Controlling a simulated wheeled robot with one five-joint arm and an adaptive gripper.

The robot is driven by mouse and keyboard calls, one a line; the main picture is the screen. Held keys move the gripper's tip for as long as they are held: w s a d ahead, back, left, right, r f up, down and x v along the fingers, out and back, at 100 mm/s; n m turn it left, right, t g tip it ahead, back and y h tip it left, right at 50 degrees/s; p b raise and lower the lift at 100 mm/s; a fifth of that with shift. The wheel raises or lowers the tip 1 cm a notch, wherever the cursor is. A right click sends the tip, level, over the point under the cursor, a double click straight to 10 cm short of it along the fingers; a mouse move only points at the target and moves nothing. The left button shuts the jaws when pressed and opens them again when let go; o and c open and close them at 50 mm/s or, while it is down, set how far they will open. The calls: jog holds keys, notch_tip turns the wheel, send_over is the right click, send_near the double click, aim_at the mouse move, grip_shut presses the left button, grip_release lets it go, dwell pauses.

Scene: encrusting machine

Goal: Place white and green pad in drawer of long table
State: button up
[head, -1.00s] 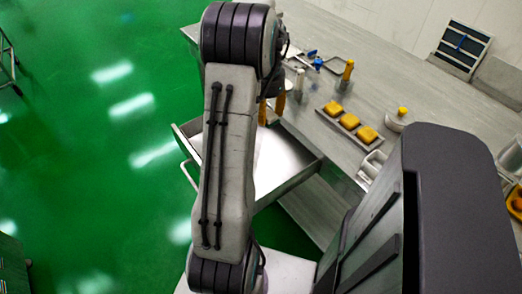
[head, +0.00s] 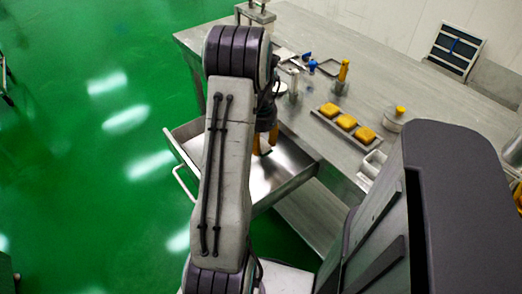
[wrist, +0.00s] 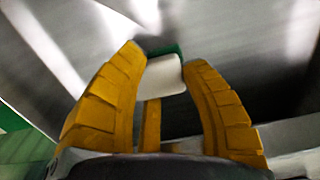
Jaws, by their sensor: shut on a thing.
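The white and green pad (wrist: 165,75) is between my yellow fingertips in the wrist view, white side nearer and a green edge behind. My gripper (head: 264,142) is shut on it and is over the open metal drawer (head: 288,192) of the long table (head: 390,100). The drawer's grey metal (wrist: 240,40) fills most of the wrist view behind the pad. In the head view my arm hides part of the drawer and most of the pad. I cannot tell whether the pad touches the drawer floor.
On the tabletop are a tray with yellow blocks (head: 347,121), a yellow-topped post (head: 342,75), blue-handled items (head: 311,66) and a white round item (head: 394,120). Green floor (head: 80,190) lies open at left.

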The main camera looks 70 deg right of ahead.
aim_at(261, 150)
jog(key=shift+f, duration=1.7)
jog(key=shift+f, duration=0.1)
jog(key=o, duration=1.1)
jog(key=shift+o, duration=0.2)
notch_tip(261, 150, up, 12)
jog(key=shift+s+p, duration=0.1)
jog(key=shift+p, duration=0.3)
